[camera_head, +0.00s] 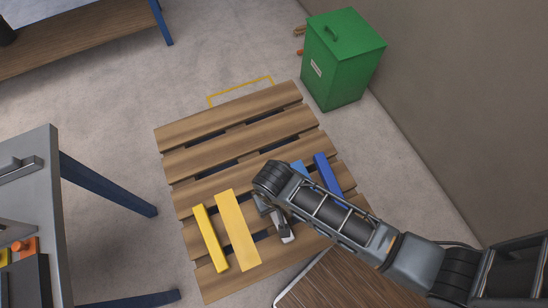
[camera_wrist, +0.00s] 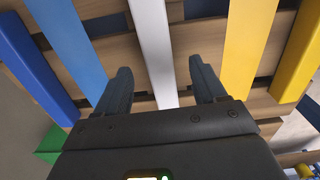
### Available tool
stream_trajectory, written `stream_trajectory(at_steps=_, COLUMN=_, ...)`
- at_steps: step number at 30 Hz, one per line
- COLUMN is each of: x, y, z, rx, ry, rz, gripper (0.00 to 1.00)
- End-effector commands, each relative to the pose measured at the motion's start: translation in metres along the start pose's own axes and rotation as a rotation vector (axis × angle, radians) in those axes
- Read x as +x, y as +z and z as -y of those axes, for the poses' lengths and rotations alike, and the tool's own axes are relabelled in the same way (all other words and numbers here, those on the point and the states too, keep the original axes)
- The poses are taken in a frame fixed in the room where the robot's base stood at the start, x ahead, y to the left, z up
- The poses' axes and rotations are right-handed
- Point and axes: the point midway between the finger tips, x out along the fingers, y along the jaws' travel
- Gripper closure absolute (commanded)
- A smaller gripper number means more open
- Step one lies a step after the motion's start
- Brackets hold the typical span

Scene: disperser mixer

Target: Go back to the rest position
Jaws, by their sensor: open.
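My gripper (camera_wrist: 158,88) is open in the wrist view, its two fingers on either side of a white bar (camera_wrist: 152,45) with a gap to each. The bar lies on the wooden pallet (camera_head: 240,127) and a small end of it (camera_head: 288,237) shows in the head view below my wrist. My arm reaches in from the lower right, with the gripper low over the pallet and partly hidden by my wrist. Whether the fingers touch the pallet, I cannot tell.
On the pallet lie a yellow bar (camera_head: 210,238), a paler yellow bar (camera_head: 238,230), a light blue bar (camera_head: 299,169) and a dark blue bar (camera_head: 328,178). A green bin (camera_head: 337,70) stands at the upper right by the wall. A grey table (camera_head: 42,215) stands at left.

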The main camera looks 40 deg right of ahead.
Motion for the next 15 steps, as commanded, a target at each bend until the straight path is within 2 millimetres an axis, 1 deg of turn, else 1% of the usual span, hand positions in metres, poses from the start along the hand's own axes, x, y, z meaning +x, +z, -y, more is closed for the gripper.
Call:
stream_trajectory(at_steps=1, x=-0.009, y=0.000, z=0.000, rx=0.000, ry=-0.001, rz=-0.002, gripper=0.30)
stream_trajectory(at_steps=3, x=-0.020, y=0.000, z=0.000, rx=0.001, ry=-0.001, rz=-0.002, gripper=0.30)
stream_trajectory(at_steps=6, x=-0.032, y=-0.001, z=0.000, rx=0.001, ry=-0.001, rz=-0.002, gripper=0.30)
stream_trajectory(at_steps=10, x=-0.040, y=0.000, z=0.000, rx=0.001, ry=0.000, rz=0.000, gripper=0.30)
stream_trajectory(at_steps=15, x=-0.041, y=0.000, z=0.000, rx=0.000, ry=0.000, rz=0.000, gripper=0.30)
